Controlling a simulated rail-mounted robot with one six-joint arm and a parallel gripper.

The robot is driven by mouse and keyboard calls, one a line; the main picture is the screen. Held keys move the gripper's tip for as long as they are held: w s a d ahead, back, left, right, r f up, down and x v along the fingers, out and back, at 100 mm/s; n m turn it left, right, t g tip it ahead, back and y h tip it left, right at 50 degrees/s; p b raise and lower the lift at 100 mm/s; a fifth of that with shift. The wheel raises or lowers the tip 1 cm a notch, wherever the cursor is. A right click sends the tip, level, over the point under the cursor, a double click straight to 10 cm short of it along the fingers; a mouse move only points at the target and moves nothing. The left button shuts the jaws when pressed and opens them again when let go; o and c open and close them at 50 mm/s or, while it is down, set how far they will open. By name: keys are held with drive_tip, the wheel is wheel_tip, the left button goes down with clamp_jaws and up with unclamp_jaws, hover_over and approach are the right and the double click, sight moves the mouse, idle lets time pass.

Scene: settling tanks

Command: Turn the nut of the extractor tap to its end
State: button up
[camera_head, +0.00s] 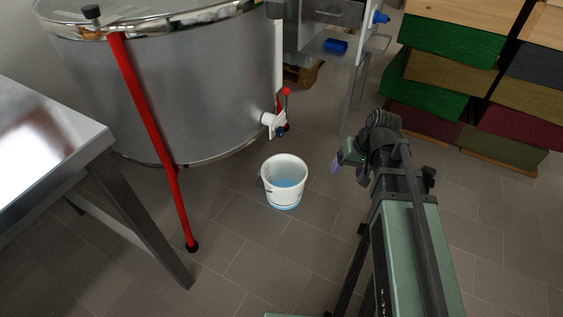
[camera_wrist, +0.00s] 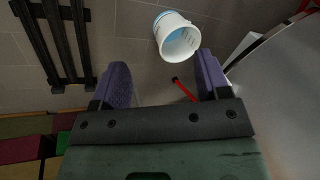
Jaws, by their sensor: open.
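The extractor is a large steel drum (camera_head: 195,85) on red legs at the upper left in the head view. Its tap (camera_head: 274,122) juts from the lower right of the drum, with a white body, a dark and blue part that may be the nut, and a red-topped lever. My gripper (camera_head: 345,158) is right of the tap and apart from it. In the wrist view its two purple fingers (camera_wrist: 162,80) are spread with nothing between them. The drum's curved side (camera_wrist: 285,100) shows at the right there; the nut is not clearly visible.
A white bucket (camera_head: 285,182) stands on the floor below the tap; it also shows in the wrist view (camera_wrist: 177,36). A steel table (camera_head: 45,140) is at the left. Stacked coloured boxes (camera_head: 470,80) stand at the upper right.

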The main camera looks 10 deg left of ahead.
drive_tip(key=w+a+f+n+y+b, duration=0.1)
drive_tip(key=w+a+f+b, duration=0.15)
drive_tip(key=f+b, duration=0.3)
drive_tip(key=w+a+f+n+t+y+b, duration=0.1)
drive_tip(key=w+f+y+b, duration=0.1)
drive_tip(key=w+f+b, duration=0.3)
drive_tip(key=w+a+f+n+y+b, duration=0.1)
drive_tip(key=w+a+f+b, duration=0.1)
drive_tip(key=f+b, duration=0.35)
drive_tip(key=n+t+y+b, duration=0.5)
drive_tip(key=n+y+b, duration=0.4)
approach(282, 132)
drive_tip(key=shift+n, duration=0.3)
drive_tip(key=x, duration=1)
drive_tip(key=shift+w+f, duration=0.1)
drive_tip(key=shift+w, duration=0.05)
drive_tip(key=c, duration=0.9)
